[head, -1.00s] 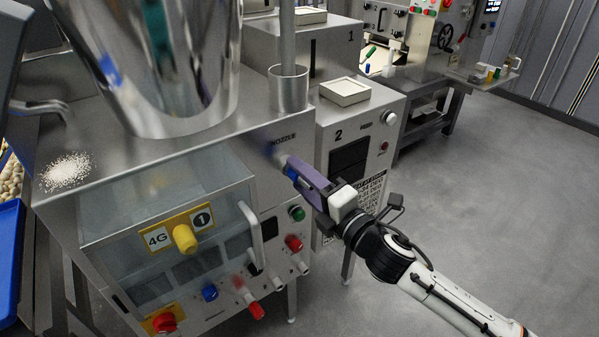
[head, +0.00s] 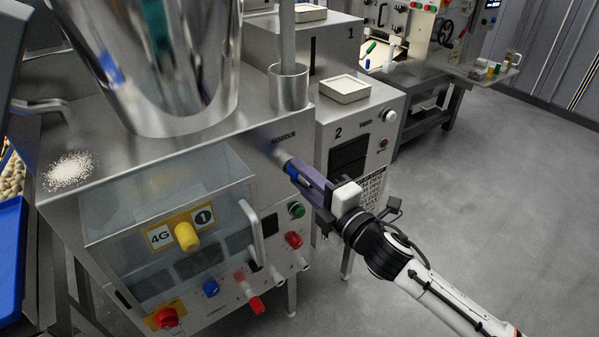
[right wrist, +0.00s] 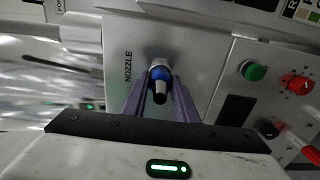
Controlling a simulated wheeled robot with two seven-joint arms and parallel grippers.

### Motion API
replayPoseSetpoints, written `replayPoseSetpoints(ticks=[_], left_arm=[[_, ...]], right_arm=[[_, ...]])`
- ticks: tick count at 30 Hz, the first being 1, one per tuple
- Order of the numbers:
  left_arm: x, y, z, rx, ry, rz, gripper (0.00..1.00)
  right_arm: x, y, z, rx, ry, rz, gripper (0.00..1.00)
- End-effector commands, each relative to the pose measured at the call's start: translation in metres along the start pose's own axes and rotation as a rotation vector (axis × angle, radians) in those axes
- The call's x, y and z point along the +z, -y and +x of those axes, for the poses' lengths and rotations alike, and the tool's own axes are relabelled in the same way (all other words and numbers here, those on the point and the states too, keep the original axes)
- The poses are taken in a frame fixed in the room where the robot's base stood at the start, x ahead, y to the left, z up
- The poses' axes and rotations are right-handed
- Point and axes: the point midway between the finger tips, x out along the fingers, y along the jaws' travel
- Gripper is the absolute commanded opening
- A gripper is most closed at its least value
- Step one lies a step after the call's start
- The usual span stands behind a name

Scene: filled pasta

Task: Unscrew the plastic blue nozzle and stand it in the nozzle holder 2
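The blue nozzle (right wrist: 160,75) sits on the metal outlet beside the word NOZZLE on the machine front. It has a blue collar and a dark tip; in the head view a bit of its blue (head: 291,171) shows at the fingers. My right gripper (head: 297,171) has its purple fingers on both sides of the collar, seemingly touching it; it also shows in the right wrist view (right wrist: 161,80). A white square holder (head: 345,89) stands on top of the unit marked 2, with no nozzle visible in it. My left gripper is not in view.
A metal cup (head: 289,87) with a rod stands at the machine's top edge. A clear guard box (head: 170,215) with a yellow knob is left of the gripper. A green button (head: 296,210) and red knobs lie below. The floor at right is clear.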

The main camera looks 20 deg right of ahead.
Motion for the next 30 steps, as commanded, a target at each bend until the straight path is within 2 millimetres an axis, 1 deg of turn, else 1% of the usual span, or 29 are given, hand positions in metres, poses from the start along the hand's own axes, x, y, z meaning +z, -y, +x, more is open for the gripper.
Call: replayPoseSetpoints(ticks=[1, 3, 5, 8, 12, 15, 16, 19, 27, 29, 30], left_arm=[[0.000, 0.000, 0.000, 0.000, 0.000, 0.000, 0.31], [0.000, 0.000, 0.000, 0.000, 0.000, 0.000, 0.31], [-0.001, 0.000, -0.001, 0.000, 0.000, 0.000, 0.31], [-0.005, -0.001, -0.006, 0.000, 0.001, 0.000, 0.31], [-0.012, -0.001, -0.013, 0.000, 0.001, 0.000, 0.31], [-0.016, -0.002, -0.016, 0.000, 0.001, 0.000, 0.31], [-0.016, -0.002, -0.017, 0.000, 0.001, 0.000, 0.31], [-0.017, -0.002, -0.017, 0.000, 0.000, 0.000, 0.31], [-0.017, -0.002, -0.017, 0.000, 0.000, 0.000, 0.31], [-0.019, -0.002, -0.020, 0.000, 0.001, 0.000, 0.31], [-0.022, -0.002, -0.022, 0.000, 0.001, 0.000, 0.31]], right_arm=[[0.000, 0.000, 0.000, 0.000, 0.000, 0.000, 0.03], [0.000, -0.001, 0.000, 0.001, 0.000, -0.006, 0.00], [0.000, -0.001, 0.000, 0.000, -0.001, -0.049, 0.00], [0.000, -0.003, 0.000, -0.001, -0.001, -0.253, 0.00], [0.000, -0.004, -0.001, -0.001, -0.002, -0.652, 0.00], [0.000, -0.003, -0.001, 0.000, -0.002, -0.873, 0.00], [0.000, -0.003, -0.001, 0.000, -0.002, -0.920, 0.00], [0.000, -0.001, -0.001, 0.000, 0.000, -1.001, 0.00], [0.000, -0.001, -0.001, 0.000, 0.000, -1.015, 0.00], [0.000, -0.002, -0.001, 0.000, 0.000, -1.074, 0.00], [0.000, -0.004, -0.001, 0.001, -0.002, -1.149, 0.00]])
